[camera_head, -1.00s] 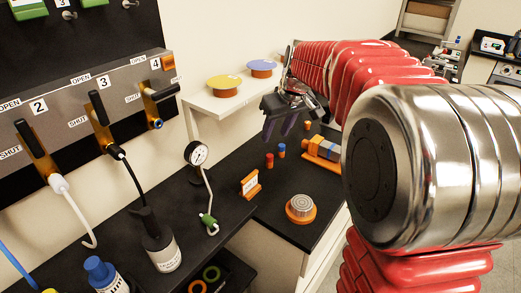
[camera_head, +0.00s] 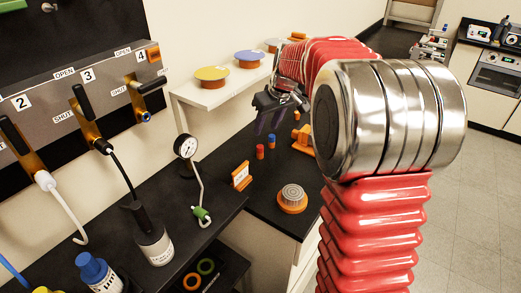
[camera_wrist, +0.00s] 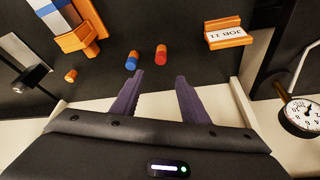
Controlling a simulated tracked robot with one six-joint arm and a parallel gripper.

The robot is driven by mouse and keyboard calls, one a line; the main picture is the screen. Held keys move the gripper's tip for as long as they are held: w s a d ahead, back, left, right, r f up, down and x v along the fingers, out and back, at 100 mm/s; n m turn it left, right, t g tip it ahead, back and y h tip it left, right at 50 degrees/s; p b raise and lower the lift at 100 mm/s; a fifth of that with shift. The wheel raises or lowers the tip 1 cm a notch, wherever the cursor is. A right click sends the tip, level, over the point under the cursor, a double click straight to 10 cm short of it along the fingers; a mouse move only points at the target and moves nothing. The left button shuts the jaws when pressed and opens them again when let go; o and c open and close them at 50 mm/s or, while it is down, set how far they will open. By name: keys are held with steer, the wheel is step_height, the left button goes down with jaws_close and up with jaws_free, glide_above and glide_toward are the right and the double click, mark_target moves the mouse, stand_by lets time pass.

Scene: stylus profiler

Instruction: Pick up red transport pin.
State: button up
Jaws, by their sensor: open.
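The red transport pin (camera_head: 260,152) stands on the black bench, with a blue pin (camera_head: 272,141) close beside it. In the wrist view the red pin (camera_wrist: 161,55) lies just beyond the fingertips, between the lines of the two fingers, and the blue pin (camera_wrist: 132,60) is to its left, near the left fingertip. My gripper (camera_head: 267,130) hangs over the bench above the pins, its dark purple fingers pointing down. In the wrist view my gripper (camera_wrist: 159,79) is open, with nothing between the fingers.
A "JOB 11" sign in an orange holder (camera_head: 241,176) and a ribbed metal disc on an orange base (camera_head: 292,198) stand nearby. A pressure gauge (camera_head: 187,147) is at left. A white shelf (camera_head: 205,98) with round discs runs behind. An orange block holder (camera_wrist: 77,39) lies beyond the blue pin.

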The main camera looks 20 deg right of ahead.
glide_above(260, 146)
steer(key=s, duration=0.2)
step_height(260, 146, down, 5)
steer(key=shift+d, duration=0.2)
steer(key=shift+s+x, duration=0.15)
steer(key=shift+x, duration=1.1)
steer(key=shift+s+x, duration=0.15)
steer(key=shift+x, duration=1.15)
steer(key=shift+f, duration=0.1)
steer(key=shift+c, duration=0.2)
jaws_close()
